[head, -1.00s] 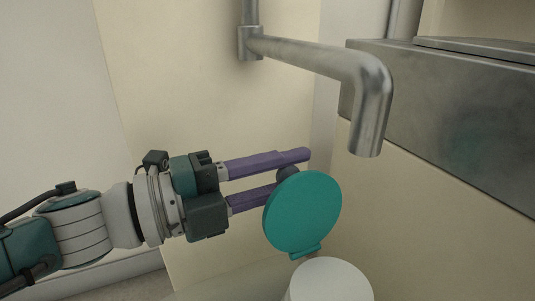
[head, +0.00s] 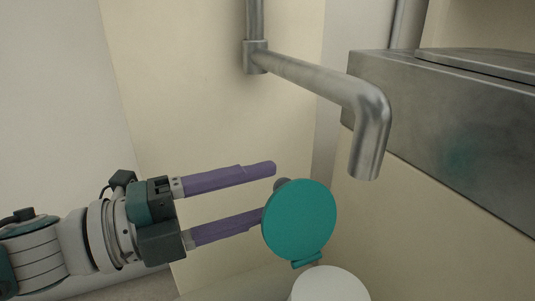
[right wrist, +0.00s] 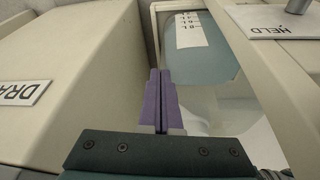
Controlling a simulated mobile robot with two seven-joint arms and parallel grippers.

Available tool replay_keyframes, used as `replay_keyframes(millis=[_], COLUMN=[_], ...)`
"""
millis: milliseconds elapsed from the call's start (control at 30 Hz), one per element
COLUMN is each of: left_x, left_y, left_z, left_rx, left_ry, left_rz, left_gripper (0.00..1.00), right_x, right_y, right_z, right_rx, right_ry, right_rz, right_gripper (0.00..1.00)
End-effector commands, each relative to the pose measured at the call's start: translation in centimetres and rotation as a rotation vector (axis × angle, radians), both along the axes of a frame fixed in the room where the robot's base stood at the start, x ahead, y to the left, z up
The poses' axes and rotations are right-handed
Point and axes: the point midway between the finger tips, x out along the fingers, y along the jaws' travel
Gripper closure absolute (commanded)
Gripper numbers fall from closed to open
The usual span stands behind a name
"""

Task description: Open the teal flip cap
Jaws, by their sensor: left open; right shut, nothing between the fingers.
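The teal flip cap (head: 299,221) stands raised, its round face nearly upright, on a hinge at the top of a white cylinder (head: 329,284). A small dark knob (head: 283,185) shows behind the cap's upper left edge. My left gripper (head: 267,192) is open, its purple fingers pointing right. The lower fingertip ends at the cap's left edge and is partly hidden by it; I cannot tell whether they touch. The upper finger is above and left of the cap. My right gripper (right wrist: 160,100) is shut and empty in the right wrist view, away from the cap.
A metal pipe (head: 310,78) with a downturned end hangs above the cap. A grey metal box (head: 440,120) juts out at the right. In the right wrist view, pale panels carry a label (right wrist: 22,95) at left and a plate reading HELD (right wrist: 280,22).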

Motion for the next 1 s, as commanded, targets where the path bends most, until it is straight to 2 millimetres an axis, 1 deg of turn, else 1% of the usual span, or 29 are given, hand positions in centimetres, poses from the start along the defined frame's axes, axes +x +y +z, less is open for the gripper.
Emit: replay_keyframes(millis=[33,100,200,300,400,600,633,733,767,867,967,1000], left_x=[-0.4,-0.8,-1.3,-1.6,-1.8,-1.8,-1.8,-1.8,-1.8,-1.9,-1.9,-1.9], left_y=[1.1,2.3,3.7,4.5,4.9,4.9,4.9,4.9,4.8,4.8,4.8,4.9], left_z=[0.3,0.2,0.1,0.0,0.0,0.0,0.0,-0.2,-0.4,-1.2,-2.1,-2.4], left_rx=[0.003,0.004,0.002,0.002,0.001,0.001,0.001,0.017,0.032,0.128,0.288,0.366], left_ry=[0.003,0.002,0.003,0.001,0.000,0.000,-0.001,-0.034,-0.065,-0.259,-0.584,-0.738], left_rz=[0.003,0.003,0.002,0.001,0.000,0.000,0.000,0.002,0.003,0.007,0.013,0.014], left_gripper=[0.37,0.37,0.37,0.37,0.37,0.37,0.39,0.50,0.53,0.65,0.76,0.80], right_x=[0.0,0.0,0.0,0.0,0.0,0.0,0.0,0.0,0.0,0.0,0.0,0.0], right_y=[0.0,0.0,0.0,0.0,0.0,0.0,0.0,0.0,0.0,0.0,0.0,0.0], right_z=[0.8,1.1,1.4,1.5,1.6,1.5,1.5,1.3,1.2,0.5,-0.6,-1.0], right_rx=[0.000,0.000,0.000,0.000,0.000,0.000,0.000,0.000,0.000,0.000,0.000,0.000], right_ry=[0.000,0.000,0.000,0.000,0.000,0.000,0.000,0.000,0.000,0.000,0.000,0.000], right_rz=[0.000,0.000,0.000,0.000,0.000,0.000,0.000,0.000,0.000,0.000,0.000,0.000], right_gripper=[1.00,1.00,1.00,1.00,1.00,1.00,1.00,1.00,1.00,1.00,1.00,1.00])
